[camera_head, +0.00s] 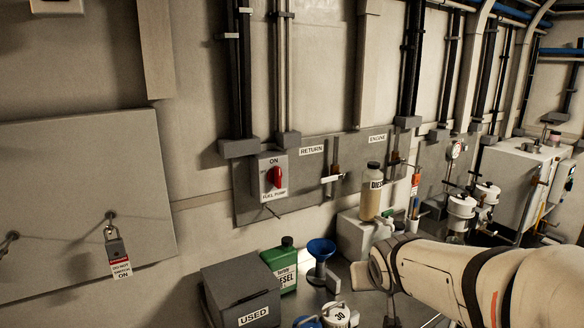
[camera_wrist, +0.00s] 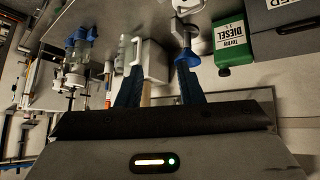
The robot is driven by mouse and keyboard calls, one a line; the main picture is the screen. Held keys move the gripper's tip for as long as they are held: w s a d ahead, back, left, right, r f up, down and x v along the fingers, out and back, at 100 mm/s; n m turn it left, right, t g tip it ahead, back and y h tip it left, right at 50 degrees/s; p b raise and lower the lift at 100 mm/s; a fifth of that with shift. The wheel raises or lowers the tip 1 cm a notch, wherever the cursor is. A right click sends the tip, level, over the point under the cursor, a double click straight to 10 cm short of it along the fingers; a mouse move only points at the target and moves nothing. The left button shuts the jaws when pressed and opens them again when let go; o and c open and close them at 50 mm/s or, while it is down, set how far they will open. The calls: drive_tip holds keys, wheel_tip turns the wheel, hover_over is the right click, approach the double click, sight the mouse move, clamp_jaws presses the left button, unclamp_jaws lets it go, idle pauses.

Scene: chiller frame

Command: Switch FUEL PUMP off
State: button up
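The FUEL PUMP switch (camera_head: 273,178) is a light grey box on a grey wall panel in the head view, with ON printed at its top. Its red knob (camera_head: 274,178) stands roughly upright, toward the ON mark. My gripper (camera_wrist: 158,65) shows in the wrist view as two dark blue fingers, spread apart with nothing held between them. My arm enters the head view at the lower right, well to the right of and below the switch. The fingers cannot be made out clearly there. The switch does not show in the wrist view.
A USED box (camera_head: 241,290), a green diesel bottle (camera_head: 281,264) and a blue funnel (camera_head: 321,250) stand below the switch. A padlock (camera_head: 115,245) with a tag hangs at left. Wall around the switch's front is clear.

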drive_tip(key=w+a+r+n+t+y+p, duration=0.1)
drive_tip(key=w+a+r+t+y+p, duration=0.2)
drive_tip(key=w, duration=0.5)
drive_tip(key=w+a+r+n+t, duration=0.2)
drive_tip(key=w+a+r, duration=0.25)
drive_tip(key=w, duration=0.35)
drive_tip(key=n+t+y+p, duration=0.2)
drive_tip(key=n+y+p, duration=0.1)
drive_tip(key=y, duration=0.5)
approach(280, 174)
drive_tip(key=x, duration=0.3)
drive_tip(key=p+x, duration=0.1)
drive_tip(key=x, duration=0.4)
drive_tip(key=shift+w+a+r+p, duration=0.15)
drive_tip(key=shift+w+p, duration=0.05)
drive_tip(key=shift+p, duration=0.2)
drive_tip(key=shift+w+a, duration=0.3)
drive_tip(key=shift+w, duration=0.15)
